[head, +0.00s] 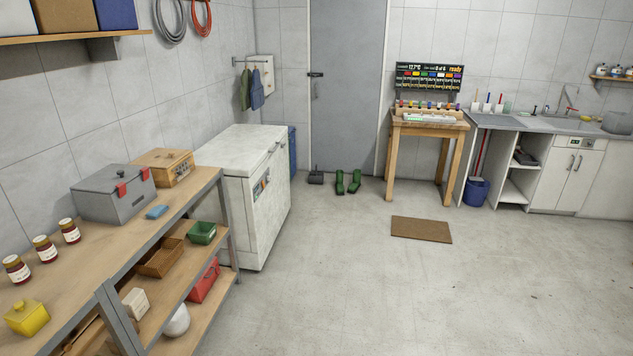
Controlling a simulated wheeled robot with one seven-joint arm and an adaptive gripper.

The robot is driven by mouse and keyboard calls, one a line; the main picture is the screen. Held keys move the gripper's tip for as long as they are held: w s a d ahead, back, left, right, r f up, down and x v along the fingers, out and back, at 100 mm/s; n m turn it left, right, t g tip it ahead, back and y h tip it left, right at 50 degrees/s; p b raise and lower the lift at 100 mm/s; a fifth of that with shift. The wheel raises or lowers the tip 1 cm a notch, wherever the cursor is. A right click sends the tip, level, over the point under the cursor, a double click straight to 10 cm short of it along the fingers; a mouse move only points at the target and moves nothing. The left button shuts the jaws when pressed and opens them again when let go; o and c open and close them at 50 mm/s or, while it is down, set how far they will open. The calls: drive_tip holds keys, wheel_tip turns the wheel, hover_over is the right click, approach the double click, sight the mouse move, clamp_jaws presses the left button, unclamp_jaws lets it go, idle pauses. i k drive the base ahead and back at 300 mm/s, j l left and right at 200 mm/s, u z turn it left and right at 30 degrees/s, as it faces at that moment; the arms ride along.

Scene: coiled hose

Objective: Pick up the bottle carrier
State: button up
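I cannot clearly make out a bottle carrier in the head view. A red box-like thing (204,281) stands on the lower shelf of the rack at the left; it is small and partly hidden by the shelf above, and I cannot tell whether it is the carrier. A brown basket (160,260) and a green container (202,233) sit on the middle shelf. My gripper is not in view.
The shelf rack (132,240) bears jars, a grey box (113,196) and a wooden box (164,168). A white chest freezer (222,185) stands behind it. A wooden table (430,126) and a doormat (421,230) are farther back. The floor (400,300) at centre and right is clear.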

sight(315, 177)
drive_tip(key=i+u, duration=0.15)
drive_tip(key=i, duration=5)
drive_tip(key=i+j+z, duration=0.1)
drive_tip(key=i, duration=0.4)
drive_tip(key=i+j, duration=0.15)
drive_tip(key=i, duration=0.4)
drive_tip(key=i+j+z, duration=0.15)
drive_tip(key=i, duration=0.35)
drive_tip(key=i+j, duration=0.2)
drive_tip(key=i, duration=0.35)
drive_tip(key=i+j+z, duration=0.15)
drive_tip(key=i+z, duration=0.15)
drive_tip(key=i+j+z, duration=0.25)
drive_tip(key=i, duration=0.25)
